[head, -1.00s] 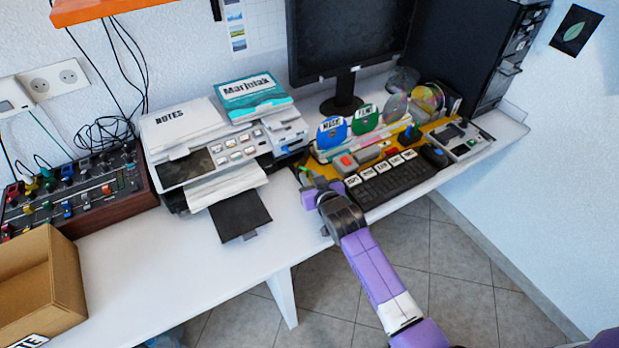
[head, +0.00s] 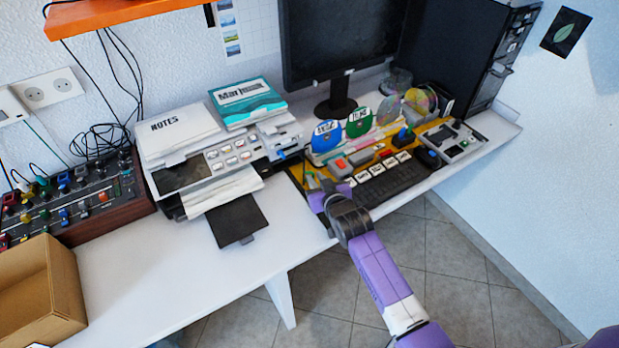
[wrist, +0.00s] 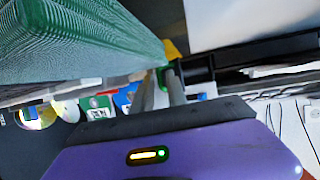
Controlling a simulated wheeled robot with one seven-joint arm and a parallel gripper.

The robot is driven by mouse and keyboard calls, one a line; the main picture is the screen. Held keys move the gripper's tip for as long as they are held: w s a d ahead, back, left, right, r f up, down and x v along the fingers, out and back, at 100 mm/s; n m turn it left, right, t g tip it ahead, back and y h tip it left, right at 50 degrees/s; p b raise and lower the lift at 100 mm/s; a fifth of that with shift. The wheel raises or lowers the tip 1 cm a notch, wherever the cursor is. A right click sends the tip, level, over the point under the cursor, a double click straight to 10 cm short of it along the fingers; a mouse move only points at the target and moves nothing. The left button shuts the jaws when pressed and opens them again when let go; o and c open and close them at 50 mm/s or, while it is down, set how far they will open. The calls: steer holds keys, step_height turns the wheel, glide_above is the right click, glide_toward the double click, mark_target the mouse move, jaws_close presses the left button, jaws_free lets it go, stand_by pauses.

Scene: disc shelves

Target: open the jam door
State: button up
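The grey-white printer (head: 213,168) stands on the desk with a black flap or tray (head: 238,219) lying out at its front. A small blue part (head: 281,154) shows at its right end; I cannot tell whether this is the jam door. My gripper (head: 312,184) is at the desk's front, right of the printer and apart from it, beside the keyboard. In the wrist view two grey fingers (wrist: 162,84) lie close together with a narrow gap. A small green bit shows at their tips, and I cannot tell if it is held.
A disc rack with blue and green discs (head: 358,121) and a dark keyboard (head: 392,183) stand right of the printer. A blurred green ridged surface (wrist: 75,40) fills the wrist view's upper left. Bare desk (head: 150,270) lies in front, with a cardboard box (head: 40,285).

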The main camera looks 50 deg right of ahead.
steer(key=shift+s+r+p, duration=0.4)
steer(key=shift+s+p, duration=0.2)
steer(key=shift+s, duration=0.15)
steer(key=shift+s+r+p, duration=0.35)
steer(key=shift+s+p, duration=0.2)
steer(key=shift+s, duration=0.2)
steer(key=shift+s+d+r+p, duration=0.15)
steer(key=shift+s+p, duration=0.15)
steer(key=shift+s, duration=0.2)
steer(key=shift+s+a+r+p, duration=0.1)
steer(key=shift+s+r+p, duration=0.15)
steer(key=shift+s, duration=0.3)
steer(key=shift+s+d+r+p, duration=0.1)
steer(key=shift+s+p, duration=0.2)
steer(key=shift+s, duration=0.2)
steer(key=v, duration=0.8)
steer(key=shift+w, duration=0.1)
